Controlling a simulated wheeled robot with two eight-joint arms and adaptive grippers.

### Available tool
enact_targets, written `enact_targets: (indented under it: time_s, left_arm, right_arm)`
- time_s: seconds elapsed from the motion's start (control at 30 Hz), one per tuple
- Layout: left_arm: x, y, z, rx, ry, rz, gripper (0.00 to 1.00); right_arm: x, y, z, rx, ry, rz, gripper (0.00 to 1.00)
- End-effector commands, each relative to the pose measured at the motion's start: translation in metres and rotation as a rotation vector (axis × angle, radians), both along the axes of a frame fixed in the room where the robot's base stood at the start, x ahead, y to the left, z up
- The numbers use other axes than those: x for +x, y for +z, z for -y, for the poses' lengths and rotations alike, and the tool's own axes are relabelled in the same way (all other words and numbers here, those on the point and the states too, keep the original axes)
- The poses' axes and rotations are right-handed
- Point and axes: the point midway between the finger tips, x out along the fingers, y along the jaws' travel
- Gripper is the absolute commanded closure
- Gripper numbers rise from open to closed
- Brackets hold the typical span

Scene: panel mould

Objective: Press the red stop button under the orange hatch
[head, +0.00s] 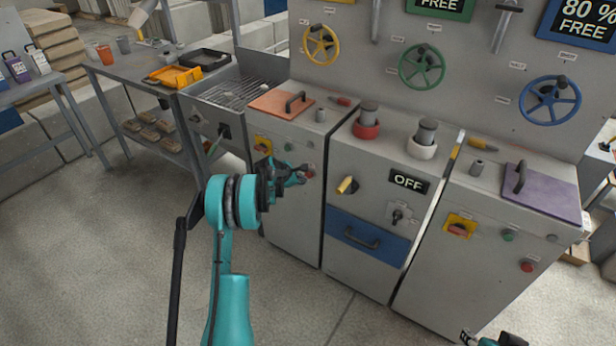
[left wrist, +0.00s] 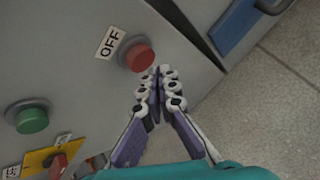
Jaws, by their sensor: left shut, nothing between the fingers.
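The orange hatch (head: 270,103) with a dark handle lies closed on top of the left cabinet. On the front below it are a yellow plate with a red control (head: 262,143), a green button (head: 288,146) and a red button (head: 311,171). My left gripper (head: 304,174) is shut and empty, its tips at that red button. In the left wrist view the red button (left wrist: 138,55), beside an OFF label, is just beyond the fingertips (left wrist: 157,72); I cannot tell whether they touch. My right gripper (head: 468,338) shows only partly at the bottom edge.
The purple hatch (head: 548,195) cabinet at right has its own red button (head: 527,266) and green button (head: 508,235). Between the cabinets are a blue drawer (head: 367,240) and an OFF sign (head: 408,181). The floor in front is clear.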

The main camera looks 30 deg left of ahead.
Motion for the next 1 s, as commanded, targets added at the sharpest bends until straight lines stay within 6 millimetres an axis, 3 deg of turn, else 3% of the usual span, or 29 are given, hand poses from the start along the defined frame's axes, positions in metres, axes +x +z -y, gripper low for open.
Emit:
enact_targets:
  time_s: [0.6, 1.0]
  left_arm:
    - [-0.049, 0.0, -0.004, 0.0, 0.001, -0.001, 1.0]
    - [-0.05, 0.0, -0.004, 0.0, 0.0, 0.0, 1.0]
  right_arm:
    - [0.0, -0.007, 0.0, 0.0, 0.0, 0.0, 0.6]
    - [0.0, -0.007, 0.0, 0.0, 0.0, 0.0, 0.6]
